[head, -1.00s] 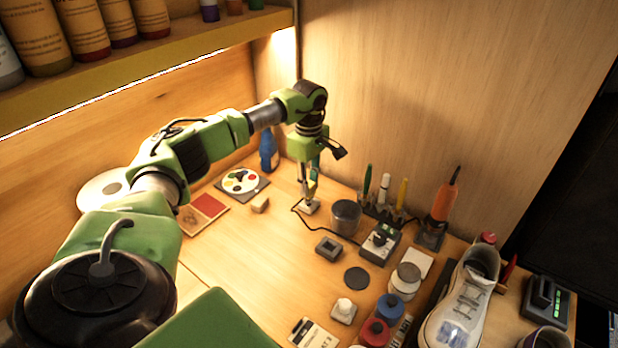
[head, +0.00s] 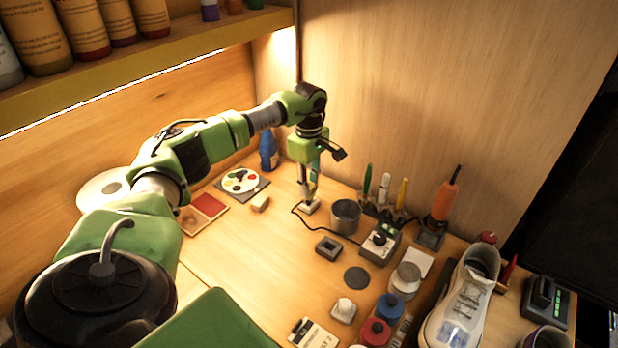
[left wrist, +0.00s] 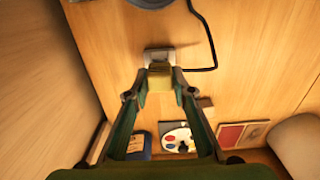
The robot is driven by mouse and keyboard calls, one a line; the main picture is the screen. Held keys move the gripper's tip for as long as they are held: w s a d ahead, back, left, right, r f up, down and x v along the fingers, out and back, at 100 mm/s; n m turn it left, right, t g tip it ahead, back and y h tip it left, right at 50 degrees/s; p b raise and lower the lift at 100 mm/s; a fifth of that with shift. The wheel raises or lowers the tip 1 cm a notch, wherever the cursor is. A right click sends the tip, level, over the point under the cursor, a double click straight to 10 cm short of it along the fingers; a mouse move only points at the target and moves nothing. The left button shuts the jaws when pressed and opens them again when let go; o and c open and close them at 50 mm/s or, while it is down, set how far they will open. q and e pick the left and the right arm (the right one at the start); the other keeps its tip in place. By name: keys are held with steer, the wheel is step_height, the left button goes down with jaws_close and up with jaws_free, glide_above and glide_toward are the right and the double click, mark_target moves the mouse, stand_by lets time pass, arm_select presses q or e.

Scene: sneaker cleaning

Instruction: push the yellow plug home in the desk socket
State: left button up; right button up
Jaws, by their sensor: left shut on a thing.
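My left gripper (left wrist: 160,92) points down at the back of the desk and is shut on the yellow plug (left wrist: 160,77). In the left wrist view the plug sits between the fingertips, against the desk socket (left wrist: 158,57). The socket is a small pale block, also in the head view (head: 309,207) directly under the left gripper (head: 307,195). How deep the plug sits in the socket cannot be told. A black cable (left wrist: 213,42) runs from near the socket. My right gripper is not in view.
A grey metal cup (head: 345,216) stands close to the right of the socket. A grey box with a knob (head: 380,243), pens and an orange-handled tool (head: 443,198) are further right. A paint palette (head: 241,181) and small wooden block (head: 260,203) lie left.

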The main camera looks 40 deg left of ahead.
arm_select(q)
steer(key=shift+f+b, duration=0.55)
steer(key=shift+f, duration=0.45)
steer(key=o, duration=1.1)
steer(key=shift+r, duration=0.1)
step_height(320, 180, up, 12)
steer(key=shift+f, duration=0.1)
